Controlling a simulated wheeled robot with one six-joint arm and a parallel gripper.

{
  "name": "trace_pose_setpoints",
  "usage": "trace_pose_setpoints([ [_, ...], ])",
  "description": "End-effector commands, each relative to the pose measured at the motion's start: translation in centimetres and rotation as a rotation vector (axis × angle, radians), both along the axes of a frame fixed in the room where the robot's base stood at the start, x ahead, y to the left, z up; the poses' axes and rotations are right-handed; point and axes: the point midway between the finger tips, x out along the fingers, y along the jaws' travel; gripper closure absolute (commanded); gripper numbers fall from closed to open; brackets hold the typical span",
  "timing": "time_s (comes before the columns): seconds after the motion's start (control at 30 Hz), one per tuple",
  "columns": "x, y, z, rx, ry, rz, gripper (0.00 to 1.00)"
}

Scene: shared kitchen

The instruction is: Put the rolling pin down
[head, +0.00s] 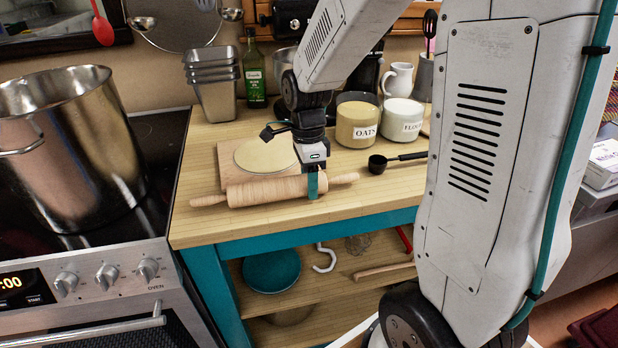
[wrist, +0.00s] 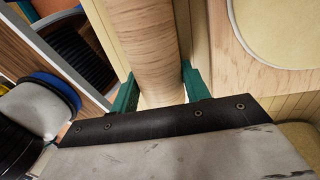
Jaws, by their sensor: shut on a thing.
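The wooden rolling pin (head: 266,191) lies level along the front of the wooden worktop (head: 400,181) in the head view, its handles pointing left and right. My gripper (head: 315,186) comes down on it from above, right of its middle. In the wrist view the pin's barrel (wrist: 145,45) runs between the two green fingers of my gripper (wrist: 158,92), which are shut on it. Whether the pin touches the worktop or is slightly above it I cannot tell.
A board with a round of dough (head: 266,153) lies just behind the pin. A black scoop (head: 398,158), an oats jar (head: 357,122) and a flour jar (head: 402,120) stand to the right. A large steel pot (head: 70,150) is on the stove at left. The worktop's front edge is close.

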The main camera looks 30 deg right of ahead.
Motion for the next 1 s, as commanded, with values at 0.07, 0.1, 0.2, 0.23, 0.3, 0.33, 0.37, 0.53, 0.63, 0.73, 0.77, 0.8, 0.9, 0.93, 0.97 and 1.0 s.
trace_pose_setpoints([
  [0.07, -0.2, 0.0, -0.5, 0.001, 0.005, 0.0, 1.0],
  [0.1, -0.2, 0.0, -0.5, 0.001, 0.005, 0.0, 1.0],
  [0.2, -0.2, 0.1, -0.6, 0.0, 0.007, 0.0, 0.34],
  [0.23, -0.2, 0.1, -0.6, 0.001, 0.008, 0.0, 0.32],
  [0.3, -0.2, 0.1, -0.6, 0.0, 0.007, 0.0, 0.32],
  [0.33, -0.2, 0.0, -0.6, 0.0, 0.007, 0.0, 0.32],
  [0.37, -0.2, 0.0, -0.6, 0.0, 0.007, 0.0, 0.32],
  [0.53, -0.2, 0.0, -0.6, 0.0, 0.006, 0.0, 0.32],
  [0.63, -0.1, 0.0, -0.2, -0.001, 0.004, 0.0, 0.32],
  [0.73, 0.0, 0.0, 1.1, -0.001, 0.0, 0.0, 0.32],
  [0.77, 0.1, 0.0, 1.6, -0.001, 0.0, 0.0, 0.32],
  [0.8, 0.2, -0.1, 2.4, -0.001, -0.002, 0.0, 0.32],
  [0.9, 0.5, -0.2, 4.7, -0.001, -0.002, 0.0, 0.32],
  [0.93, 0.6, -0.2, 5.4, -0.001, -0.002, 0.0, 0.32],
  [0.97, 0.7, -0.2, 6.2, -0.001, -0.003, 0.0, 0.32],
  [1.0, 0.8, -0.3, 7.0, -0.001, -0.002, 0.0, 0.32],
])
